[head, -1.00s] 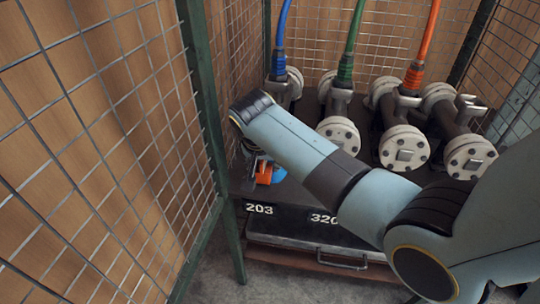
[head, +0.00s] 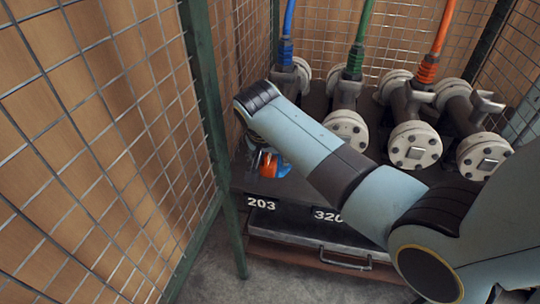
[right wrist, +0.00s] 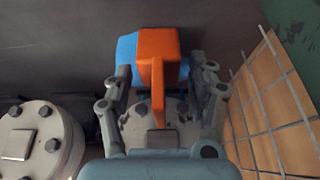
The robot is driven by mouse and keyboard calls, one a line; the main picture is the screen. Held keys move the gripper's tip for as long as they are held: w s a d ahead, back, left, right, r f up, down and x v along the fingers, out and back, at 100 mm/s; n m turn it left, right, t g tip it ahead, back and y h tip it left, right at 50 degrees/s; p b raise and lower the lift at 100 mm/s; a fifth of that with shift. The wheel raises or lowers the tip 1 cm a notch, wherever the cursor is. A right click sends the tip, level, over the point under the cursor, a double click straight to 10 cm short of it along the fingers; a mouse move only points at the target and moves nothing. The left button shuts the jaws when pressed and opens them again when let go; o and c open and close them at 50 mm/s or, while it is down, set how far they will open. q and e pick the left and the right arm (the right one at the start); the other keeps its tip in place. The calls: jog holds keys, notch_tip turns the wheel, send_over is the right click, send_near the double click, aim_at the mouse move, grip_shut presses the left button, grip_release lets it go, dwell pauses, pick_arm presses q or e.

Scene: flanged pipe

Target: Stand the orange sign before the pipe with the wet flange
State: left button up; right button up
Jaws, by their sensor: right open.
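The orange sign (head: 268,165) stands at the front left of the dark bench, with a blue part (head: 284,170) beside it. In the right wrist view the orange sign (right wrist: 158,60) is between the fingers of my right gripper (right wrist: 160,82), with the blue part (right wrist: 127,55) behind it. The fingers are spread on either side; contact is unclear. Behind the sign is a pale bolted flange (right wrist: 185,112) with dark marks, partly covered. In the head view my forearm hides most of the gripper and the leftmost pipe's front flange. My left gripper is out of view.
Several flanged pipes (head: 347,127) stand in a row, with blue, green and orange hoses. Labels 203 (head: 261,204) and 320 (head: 327,215) mark the bench front. Wire mesh (head: 85,150) and a green post (head: 205,90) close in the left side.

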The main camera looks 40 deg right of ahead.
jog(key=shift+r, duration=0.2)
jog(key=p+v, duration=0.3)
jog(key=v, duration=0.8)
jog(key=shift+s+a+r, duration=0.15)
jog(key=shift+s+r, duration=0.05)
jog(key=shift+r, duration=0.15)
